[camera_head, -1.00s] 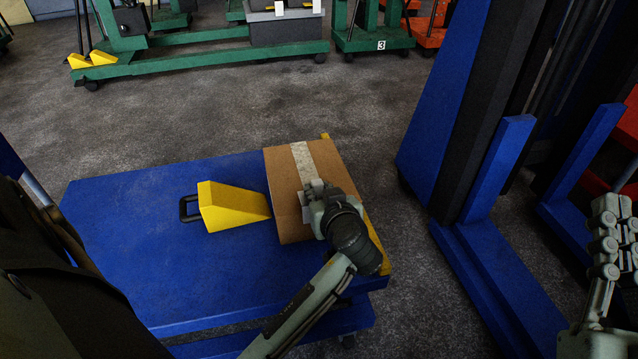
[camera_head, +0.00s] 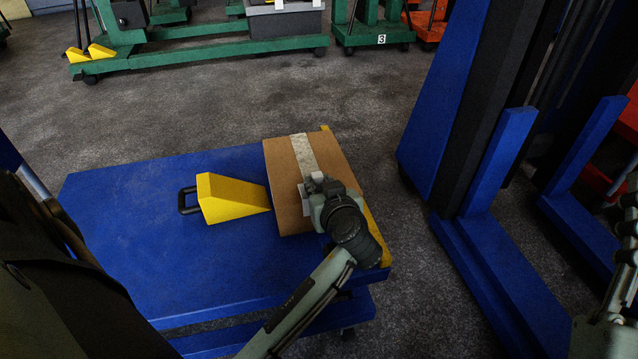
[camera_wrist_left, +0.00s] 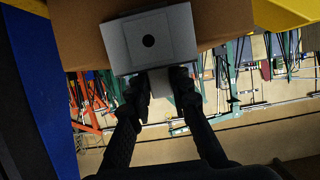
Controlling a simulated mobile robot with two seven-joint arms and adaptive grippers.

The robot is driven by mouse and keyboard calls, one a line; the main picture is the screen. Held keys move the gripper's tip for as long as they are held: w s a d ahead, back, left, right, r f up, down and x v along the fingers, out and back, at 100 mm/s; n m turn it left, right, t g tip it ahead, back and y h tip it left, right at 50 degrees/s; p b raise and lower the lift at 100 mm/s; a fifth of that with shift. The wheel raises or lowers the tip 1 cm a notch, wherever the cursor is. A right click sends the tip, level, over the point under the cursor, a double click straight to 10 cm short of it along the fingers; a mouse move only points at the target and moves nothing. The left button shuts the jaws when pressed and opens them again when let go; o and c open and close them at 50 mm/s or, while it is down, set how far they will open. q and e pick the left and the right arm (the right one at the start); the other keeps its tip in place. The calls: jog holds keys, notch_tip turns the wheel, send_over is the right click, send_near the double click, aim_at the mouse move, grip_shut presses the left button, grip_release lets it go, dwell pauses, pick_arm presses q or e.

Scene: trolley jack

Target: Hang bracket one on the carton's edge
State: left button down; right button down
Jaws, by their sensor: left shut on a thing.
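The brown carton (camera_head: 286,190) with a pale tape strip stands on the blue platform. My left gripper (camera_head: 318,190) is over the carton's near right part, shut on a whitish bracket (camera_head: 304,201). In the left wrist view the bracket (camera_wrist_left: 160,40) is a pale plate with a black dot, held between the fingertips (camera_wrist_left: 160,84). It lies against the carton's edge (camera_wrist_left: 80,35) in that view, and I cannot tell whether it touches or hooks over it. My right gripper (camera_head: 630,197) is partly cut off at the right picture edge, its jaws unclear.
A yellow wedge (camera_head: 230,198) with a black handle lies left of the carton on the blue platform (camera_head: 120,240). A blue mast with legs (camera_head: 490,250) stands to the right. Green wheeled frames (camera_head: 220,52) stand at the back. Open grey floor lies between.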

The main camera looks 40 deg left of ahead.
pick_arm(q)
jog(key=c, duration=1.3)
grip_release()
